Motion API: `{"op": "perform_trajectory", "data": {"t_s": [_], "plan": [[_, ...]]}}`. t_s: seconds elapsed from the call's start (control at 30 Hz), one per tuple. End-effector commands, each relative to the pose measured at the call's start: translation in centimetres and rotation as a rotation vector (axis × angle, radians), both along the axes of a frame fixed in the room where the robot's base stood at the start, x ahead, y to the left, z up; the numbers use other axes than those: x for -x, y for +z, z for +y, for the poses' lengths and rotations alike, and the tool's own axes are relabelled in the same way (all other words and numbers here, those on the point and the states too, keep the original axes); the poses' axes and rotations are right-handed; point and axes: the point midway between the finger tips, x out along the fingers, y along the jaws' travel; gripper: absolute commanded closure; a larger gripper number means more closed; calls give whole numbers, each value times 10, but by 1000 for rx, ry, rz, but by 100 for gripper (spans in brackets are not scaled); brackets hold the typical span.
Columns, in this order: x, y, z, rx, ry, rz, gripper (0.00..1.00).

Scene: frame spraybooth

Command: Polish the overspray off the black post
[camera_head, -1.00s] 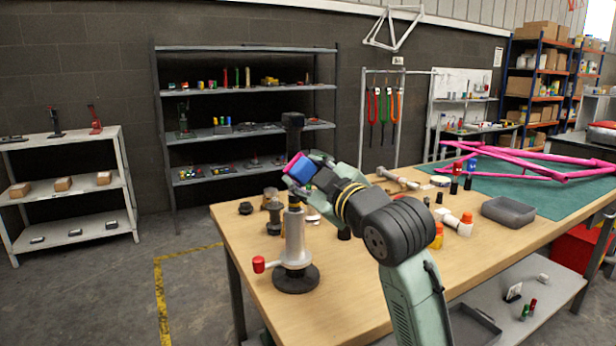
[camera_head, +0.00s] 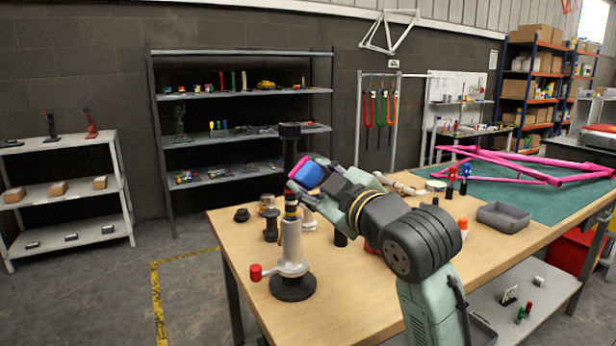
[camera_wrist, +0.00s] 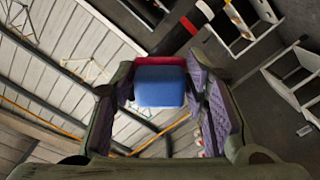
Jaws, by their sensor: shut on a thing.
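The black post (camera_head: 290,155) stands upright in a white and grey stand (camera_head: 291,250) with a round black base and a red knob, at the table's near left corner. My gripper (camera_head: 314,175) is shut on a blue and pink-red block (camera_head: 309,173), just right of the post. I cannot tell whether the block touches the post. In the wrist view the block (camera_wrist: 160,86) sits between the fingers, and a dark cylinder with red and whitish bands (camera_wrist: 182,35), seemingly the post, passes above it. I cannot make out overspray on the post in the head view.
The wooden table (camera_head: 345,290) holds several small dark and metal parts left of my arm. A grey tray (camera_head: 503,217), coloured bottles (camera_head: 458,178) and a pink frame (camera_head: 530,170) lie to the right. Shelves (camera_head: 245,95) stand behind; the table's front is clear.

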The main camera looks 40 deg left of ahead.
Motion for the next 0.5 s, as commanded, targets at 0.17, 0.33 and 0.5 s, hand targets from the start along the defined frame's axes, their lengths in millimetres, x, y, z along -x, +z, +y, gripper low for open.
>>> {"op": "perform_trajectory", "data": {"t_s": [0.17, 0.33, 0.5], "plan": [[5, 0, -16, -1, -2, 1, 81], [8, 0, -19, -1, -1, 1, 81], [8, 0, -19, 0, 0, 1, 81]]}}
